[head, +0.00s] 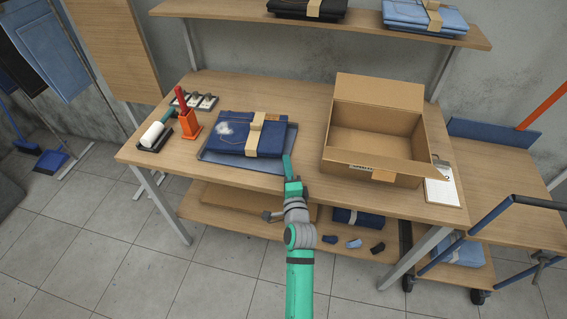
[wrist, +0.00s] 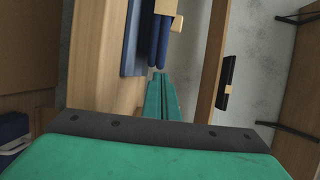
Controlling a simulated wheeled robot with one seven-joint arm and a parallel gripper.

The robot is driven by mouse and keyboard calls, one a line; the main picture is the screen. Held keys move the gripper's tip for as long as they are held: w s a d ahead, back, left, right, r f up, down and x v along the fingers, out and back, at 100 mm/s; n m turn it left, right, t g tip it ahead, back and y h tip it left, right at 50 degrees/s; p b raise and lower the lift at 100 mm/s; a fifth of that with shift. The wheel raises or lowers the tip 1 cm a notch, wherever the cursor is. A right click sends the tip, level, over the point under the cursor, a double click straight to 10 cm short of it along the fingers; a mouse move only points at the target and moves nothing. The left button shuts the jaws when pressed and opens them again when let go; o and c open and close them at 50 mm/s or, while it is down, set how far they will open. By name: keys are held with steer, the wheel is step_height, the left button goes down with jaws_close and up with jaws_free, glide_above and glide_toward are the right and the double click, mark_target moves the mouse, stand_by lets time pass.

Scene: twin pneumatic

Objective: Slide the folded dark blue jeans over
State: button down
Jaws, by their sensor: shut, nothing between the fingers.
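The folded dark blue jeans (head: 236,132) lie on a flat blue-grey tray (head: 274,162) on the wooden table, with a tan paper band around them and a whitish patch at their left. My gripper (head: 287,160) is shut and empty at the right side of the jeans and tray. Its fingers point away toward the back of the table. In the wrist view my gripper (wrist: 159,78) has its fingertips close to the folded edge of the jeans (wrist: 160,50). I cannot tell whether they touch.
An open cardboard box (head: 340,150) stands right of my gripper, with a clipboard (head: 441,190) beside it. An orange holder (head: 190,131) and a lint roller (head: 153,135) stand left of the jeans. A shelf (head: 350,29) with folded jeans hangs above. Bare tabletop lies between tray and box.

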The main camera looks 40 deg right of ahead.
steer(key=s, duration=0.3)
steer(key=shift+s+a, duration=0.1)
steer(key=shift+s, duration=0.2)
steer(key=v, duration=0.8)
steer(key=shift+s+a, duration=0.2)
steer(key=shift+a, duration=0.05)
steer(key=s+a+f+n+y, duration=0.1)
steer(key=s+a+f+n, duration=0.15)
steer(key=a, duration=0.45)
steer(key=s+a+f+n+y, duration=0.1)
steer(key=s+a+f+n, duration=0.1)
steer(key=s+a+n, duration=0.3)
steer(key=s+a+f+n+y, duration=0.1)
steer(key=a+f+n+y, duration=0.15)
steer(key=a, duration=0.55)
steer(key=s+a+r+n+y, duration=0.3)
steer(key=s+a+n+y, duration=0.2)
steer(key=s+a+n, duration=0.9)
steer(key=shift+s+a+n, duration=0.3)
steer(key=shift+s+a, duration=0.3)
steer(key=shift+a, duration=0.45)
